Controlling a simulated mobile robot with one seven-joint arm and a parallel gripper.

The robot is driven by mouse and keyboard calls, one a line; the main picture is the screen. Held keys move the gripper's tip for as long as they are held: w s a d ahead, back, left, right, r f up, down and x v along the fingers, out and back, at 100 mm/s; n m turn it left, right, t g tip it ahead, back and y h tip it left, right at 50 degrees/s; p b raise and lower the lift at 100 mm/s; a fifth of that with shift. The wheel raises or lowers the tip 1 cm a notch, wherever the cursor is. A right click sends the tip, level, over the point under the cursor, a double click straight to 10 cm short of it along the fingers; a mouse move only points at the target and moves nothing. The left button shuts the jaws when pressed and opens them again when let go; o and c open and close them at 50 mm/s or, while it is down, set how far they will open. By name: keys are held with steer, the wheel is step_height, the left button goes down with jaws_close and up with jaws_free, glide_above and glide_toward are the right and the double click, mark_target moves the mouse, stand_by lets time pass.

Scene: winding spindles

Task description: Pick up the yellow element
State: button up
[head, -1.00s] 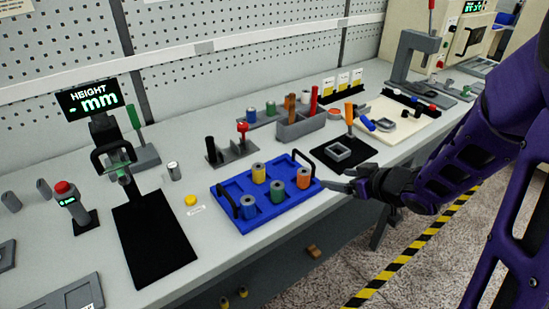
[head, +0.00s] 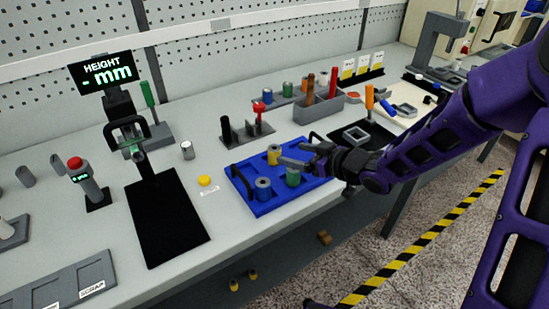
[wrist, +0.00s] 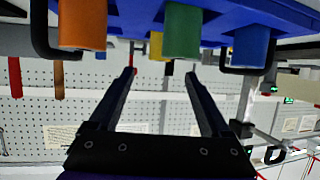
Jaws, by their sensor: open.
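The yellow element (head: 274,154) is a short spool standing upright at the back of the blue tray (head: 262,208). In the wrist view the yellow element (wrist: 156,45) is partly hidden behind the green spool (wrist: 182,32). My gripper (head: 296,156) is open and empty, over the right part of the tray, with its fingers pointing left toward the yellow element. In the wrist view my fingers (wrist: 159,75) are apart with nothing between them. The blue spool (wrist: 251,46) and the orange spool (wrist: 82,25) also show there. My gripper hides the orange spool in the head view.
The tray has black handles (head: 243,174). A grey holder with a red knob (head: 259,107) stands behind it. A yellow button (head: 204,181) and the height gauge (head: 107,72) with its black mat (head: 165,220) are to the left. A grey tool box (head: 318,106) stands behind right.

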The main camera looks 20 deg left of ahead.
mark_target(276, 149)
steer(key=shift+b+x, duration=0.45)
steer(key=shift+x, duration=2.65)
steer(key=shift+r, duration=0.1)
jaws_close()
